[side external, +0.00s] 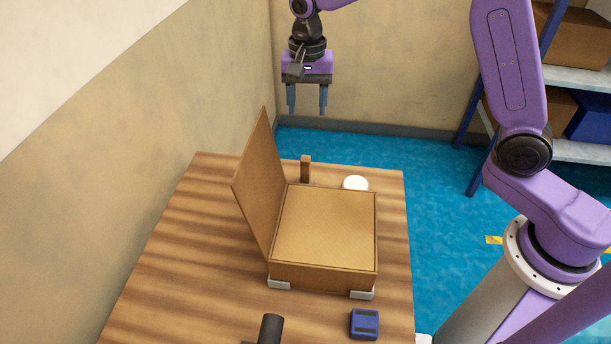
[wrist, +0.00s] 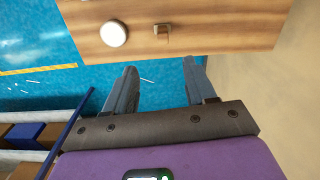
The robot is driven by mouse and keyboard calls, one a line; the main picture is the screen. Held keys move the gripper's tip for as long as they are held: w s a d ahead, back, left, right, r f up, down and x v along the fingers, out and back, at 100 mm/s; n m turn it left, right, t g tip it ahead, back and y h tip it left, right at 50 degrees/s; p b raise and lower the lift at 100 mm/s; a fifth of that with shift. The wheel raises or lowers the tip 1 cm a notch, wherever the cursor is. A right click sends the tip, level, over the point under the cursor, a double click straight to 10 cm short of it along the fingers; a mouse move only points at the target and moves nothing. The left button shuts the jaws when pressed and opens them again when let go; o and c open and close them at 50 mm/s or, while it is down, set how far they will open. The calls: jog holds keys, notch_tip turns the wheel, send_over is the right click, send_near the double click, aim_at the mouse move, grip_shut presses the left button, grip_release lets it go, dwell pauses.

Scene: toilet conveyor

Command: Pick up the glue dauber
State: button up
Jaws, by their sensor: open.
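A small brown upright piece (side external: 305,168) stands on the table behind the open box and looks most like the glue dauber, though I cannot be sure. In the wrist view it shows from above as a small brown block (wrist: 161,29). A dark cylinder-shaped thing (side external: 271,328) at the table's front, cut off by the frame edge, is unclear. My gripper (side external: 307,110) is open and empty, pointing down, high above and beyond the table's far edge. In the wrist view its two fingers (wrist: 161,72) are spread with floor showing between them.
An open brown box (side external: 325,222), its lid raised on the left, fills the table's middle. A round white thing (side external: 355,183) sits right of the brown piece. A blue box-like device (side external: 365,324) lies at the front right. A wall (side external: 120,140) runs along the left.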

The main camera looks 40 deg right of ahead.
aim_at(306, 157)
jog(key=shift+m, duration=0.6)
jog(key=f, duration=0.6)
jog(key=w+f, duration=0.1)
jog(key=f, duration=1.1)
jog(key=shift+w+d, duration=0.15)
jog(key=shift+d, duration=0.15)
jog(key=shift+r, duration=0.1)
grip_shut()
